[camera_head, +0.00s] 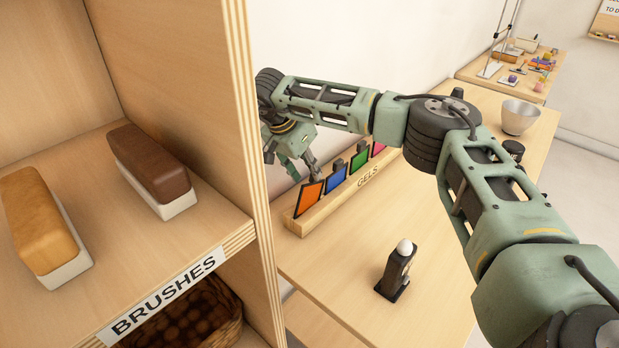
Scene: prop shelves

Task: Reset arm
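My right arm comes in from the right edge and reaches across above the table to the shelf's side panel. Its gripper (308,177) points down, just behind the left end of the gels rack. Its fingers look spread, with a gap between them and nothing seen held. Part of the wrist is close to the shelf panel edge, which may hide some of it. My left gripper and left arm are not in view.
The wooden shelf (236,130) at left holds a brown brush (150,165) and a tan brush (38,215), with a basket (190,325) below. The table bears a gels rack (335,208) with coloured panels, a small black device (394,275) and a bowl (519,118).

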